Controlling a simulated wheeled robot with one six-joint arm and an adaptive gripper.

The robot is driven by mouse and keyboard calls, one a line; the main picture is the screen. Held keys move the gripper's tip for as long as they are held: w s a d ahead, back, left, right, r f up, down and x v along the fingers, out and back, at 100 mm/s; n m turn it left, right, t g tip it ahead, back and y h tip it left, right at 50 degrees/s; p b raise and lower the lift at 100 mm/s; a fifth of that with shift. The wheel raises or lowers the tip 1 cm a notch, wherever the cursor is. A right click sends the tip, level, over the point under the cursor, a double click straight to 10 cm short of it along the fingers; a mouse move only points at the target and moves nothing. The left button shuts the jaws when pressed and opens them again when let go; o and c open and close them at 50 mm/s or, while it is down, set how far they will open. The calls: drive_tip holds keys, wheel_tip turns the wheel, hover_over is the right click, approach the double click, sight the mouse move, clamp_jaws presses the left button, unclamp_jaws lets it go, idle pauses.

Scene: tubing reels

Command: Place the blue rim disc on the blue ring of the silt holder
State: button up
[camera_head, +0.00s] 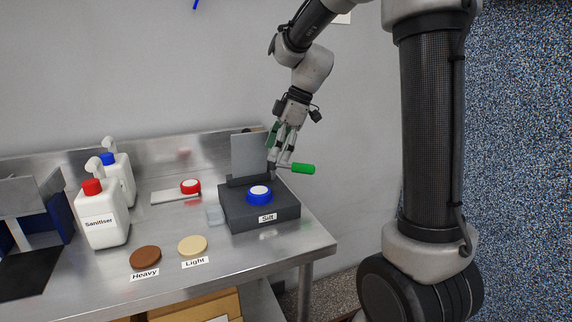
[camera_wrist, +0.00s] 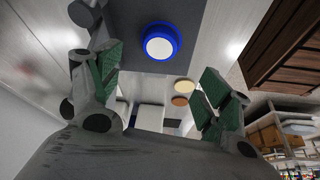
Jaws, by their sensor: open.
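The blue rim disc (camera_head: 260,194), with a white centre, sits on top of the dark silt holder (camera_head: 232,216), above the label "Silt". It also shows in the wrist view (camera_wrist: 160,41). The blue ring cannot be told apart from the disc's rim, so I cannot tell how exactly the disc is seated. My gripper (camera_head: 281,160) is open, above and behind the disc at the holder's back right. In the wrist view, its green-padded fingers (camera_wrist: 160,64) are spread apart with nothing between them.
A grey upright plate (camera_head: 249,154) stands at the holder's back. A red rim disc (camera_head: 190,186), brown disc (camera_head: 145,257), cream disc (camera_head: 192,246) and sanitiser bottles (camera_head: 101,217) stand left. The steel table's (camera_head: 240,262) front right is clear.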

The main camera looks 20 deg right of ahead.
drive_tip(key=s+d+m+t+h, duration=0.1)
drive_tip(key=s+d+m, duration=0.2)
drive_tip(key=s+m, duration=0.2)
drive_tip(key=s+d+r+m+t+h, duration=0.1)
drive_tip(key=s+m, duration=0.4)
drive_tip(key=s, duration=0.7)
drive_tip(key=s+d+r+m+t+h, duration=0.1)
drive_tip(key=s+d+m+h, duration=0.1)
drive_tip(key=s+d+m, duration=0.3)
drive_tip(key=s, duration=0.3)
drive_tip(key=shift+s+d+r, duration=0.2)
drive_tip(key=shift+s+d, duration=0.05)
drive_tip(key=shift+d, duration=0.1)
drive_tip(key=shift+c, duration=0.2)
